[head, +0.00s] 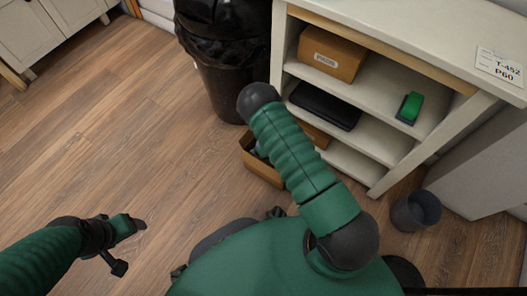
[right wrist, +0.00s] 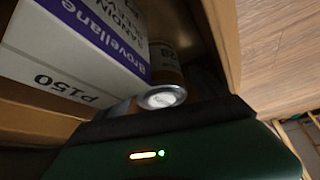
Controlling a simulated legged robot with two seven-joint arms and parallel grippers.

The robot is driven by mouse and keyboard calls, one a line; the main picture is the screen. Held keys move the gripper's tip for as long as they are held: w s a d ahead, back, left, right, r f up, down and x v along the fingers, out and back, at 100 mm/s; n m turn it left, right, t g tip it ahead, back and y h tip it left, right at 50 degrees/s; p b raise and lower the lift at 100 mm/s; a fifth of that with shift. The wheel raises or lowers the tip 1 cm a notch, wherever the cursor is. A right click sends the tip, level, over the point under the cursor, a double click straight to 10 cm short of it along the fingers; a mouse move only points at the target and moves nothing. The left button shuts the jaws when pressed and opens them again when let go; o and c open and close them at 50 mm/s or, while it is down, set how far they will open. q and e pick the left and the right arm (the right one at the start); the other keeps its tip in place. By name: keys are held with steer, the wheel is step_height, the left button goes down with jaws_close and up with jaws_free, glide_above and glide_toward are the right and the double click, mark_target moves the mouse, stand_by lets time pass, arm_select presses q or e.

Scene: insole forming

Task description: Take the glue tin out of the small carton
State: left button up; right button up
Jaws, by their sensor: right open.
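In the right wrist view a tin with a silver round end (right wrist: 162,97) lies beside a white and purple sanding box (right wrist: 75,45). A brown body with a pale label shows just behind the silver end and appears to belong to it. Both are within the cardboard walls of the small carton (right wrist: 228,40). In the head view the carton (head: 262,174) stands on the floor, partly covered by my right arm. My right gripper (right wrist: 165,125) shows as a dark edge close below the tin; its fingertips are hidden. My left gripper (head: 135,226) hangs over bare floor at left, its jaws unclear.
A white shelf unit (head: 455,45) stands at the right, holding a brown box (head: 332,54), a black case (head: 325,105) and a green item (head: 410,107). A black bin (head: 222,75) stands behind the carton. A small dark bucket (head: 415,212) stands at right. The left floor is clear.

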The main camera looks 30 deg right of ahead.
steer(key=shift+r, duration=0.15)
steer(key=c, duration=1.7)
